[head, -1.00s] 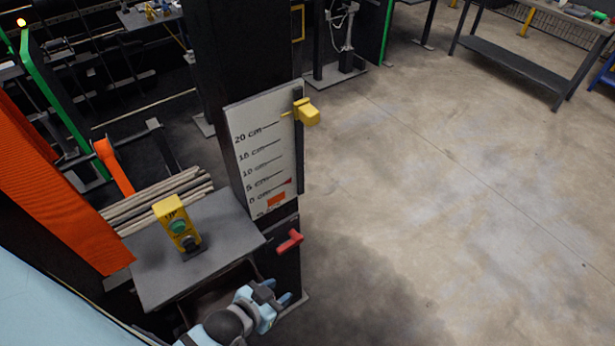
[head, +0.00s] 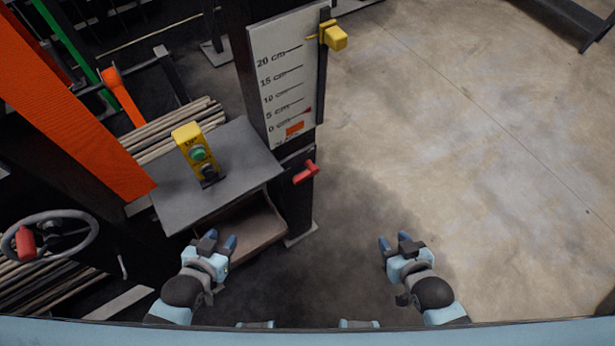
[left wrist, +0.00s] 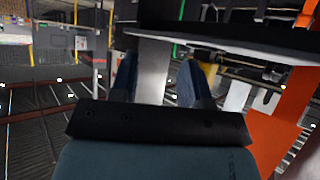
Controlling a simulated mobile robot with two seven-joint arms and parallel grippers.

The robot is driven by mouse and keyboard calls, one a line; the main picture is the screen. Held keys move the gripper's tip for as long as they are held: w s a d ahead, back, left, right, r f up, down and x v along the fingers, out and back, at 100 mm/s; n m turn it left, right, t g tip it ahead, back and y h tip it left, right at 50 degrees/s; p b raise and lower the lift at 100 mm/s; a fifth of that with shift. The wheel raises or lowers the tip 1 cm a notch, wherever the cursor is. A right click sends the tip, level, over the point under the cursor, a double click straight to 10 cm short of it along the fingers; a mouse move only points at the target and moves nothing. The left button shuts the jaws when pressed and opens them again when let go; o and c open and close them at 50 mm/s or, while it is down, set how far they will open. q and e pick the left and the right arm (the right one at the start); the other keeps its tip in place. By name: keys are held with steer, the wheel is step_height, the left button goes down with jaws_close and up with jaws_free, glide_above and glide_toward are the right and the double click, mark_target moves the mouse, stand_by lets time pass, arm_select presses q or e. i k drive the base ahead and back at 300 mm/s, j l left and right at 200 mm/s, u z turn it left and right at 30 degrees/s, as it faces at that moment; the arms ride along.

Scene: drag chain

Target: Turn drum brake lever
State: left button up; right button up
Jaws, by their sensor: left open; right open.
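A red lever (head: 306,172) sticks out from the black column (head: 297,205), below a white scale plate (head: 275,75) marked in centimetres. My left gripper (head: 220,240) is open and empty, low and to the left of the red lever, near the front of the grey shelf. In the left wrist view its fingers (left wrist: 158,82) are apart with nothing gripped. My right gripper (head: 394,240) is open and empty over the floor, right of and below the lever. Neither gripper touches the lever. Which control is the drum brake lever is not labelled in view.
A yellow button box (head: 192,146) stands on the grey shelf (head: 237,155). A yellow knob (head: 335,37) sits beside the scale plate's top. A grey handwheel (head: 62,222) with a red handle is at the left. Open concrete floor (head: 480,150) lies right of the column.

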mark_target(313, 170)
steer(key=i+l+u, duration=0.15)
steer(key=l+u, duration=0.15)
steer(key=l, duration=0.4)
steer(key=i+l+u, duration=0.1)
steer(key=l+u, duration=0.2)
steer(key=l, duration=0.45)
